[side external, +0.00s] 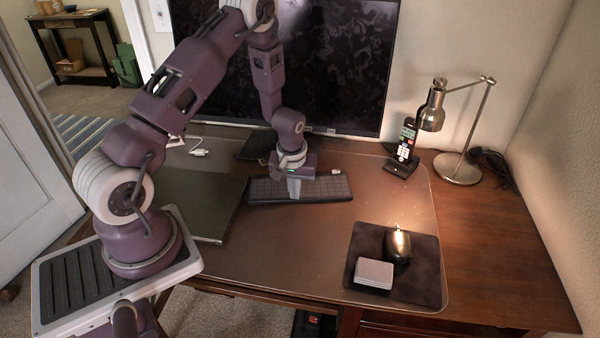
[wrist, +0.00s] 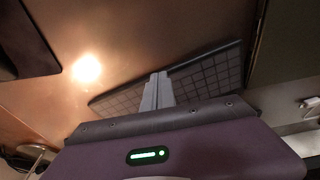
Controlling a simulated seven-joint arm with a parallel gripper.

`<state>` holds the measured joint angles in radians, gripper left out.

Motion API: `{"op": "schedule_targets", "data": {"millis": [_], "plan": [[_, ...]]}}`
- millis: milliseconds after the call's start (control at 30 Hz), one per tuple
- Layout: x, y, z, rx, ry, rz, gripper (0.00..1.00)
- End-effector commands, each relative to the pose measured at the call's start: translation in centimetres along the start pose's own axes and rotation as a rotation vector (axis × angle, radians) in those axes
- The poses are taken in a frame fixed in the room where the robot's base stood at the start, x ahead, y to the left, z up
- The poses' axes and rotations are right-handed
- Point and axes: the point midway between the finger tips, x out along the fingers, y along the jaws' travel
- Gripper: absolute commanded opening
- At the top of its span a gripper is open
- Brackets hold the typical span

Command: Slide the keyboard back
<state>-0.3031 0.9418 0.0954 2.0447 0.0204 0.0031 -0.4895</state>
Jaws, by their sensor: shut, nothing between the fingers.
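The dark keyboard (side external: 325,189) lies on the desk blotter (side external: 300,240) in front of the monitor, near the middle of the desk. It also shows in the wrist view (wrist: 208,76), running diagonally behind my fingers. My gripper (side external: 294,194) is shut and empty, pointing down at the keyboard left of its middle. In the wrist view my closed fingers (wrist: 157,88) overlap the keyboard. I cannot tell whether the fingertips touch it. My gripper body hides part of the keyboard's back edge.
A monitor (side external: 345,60) stands behind the keyboard. A dark green folder (side external: 200,200) lies to its left. A cordless phone (side external: 404,148) and lamp (side external: 458,168) stand back right. A mouse (side external: 398,244) and grey box (side external: 374,273) sit on a dark pad (side external: 420,270). The blotter in front is clear.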

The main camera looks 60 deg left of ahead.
Motion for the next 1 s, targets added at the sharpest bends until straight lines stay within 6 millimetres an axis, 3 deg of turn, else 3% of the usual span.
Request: {"op": "schedule_targets", "data": {"millis": [200,433,633,1000], "plan": [[0.8,0.0,-4.9,-0.001,0.001,0.001,0.0],[1.5,0.0,-8.9,0.0,0.0,0.0,0.0],[3.0,0.0,-8.6,0.002,-0.003,-0.001,0.0],[3.3,0.0,-8.1,0.003,-0.006,-0.002,0.0]]}}
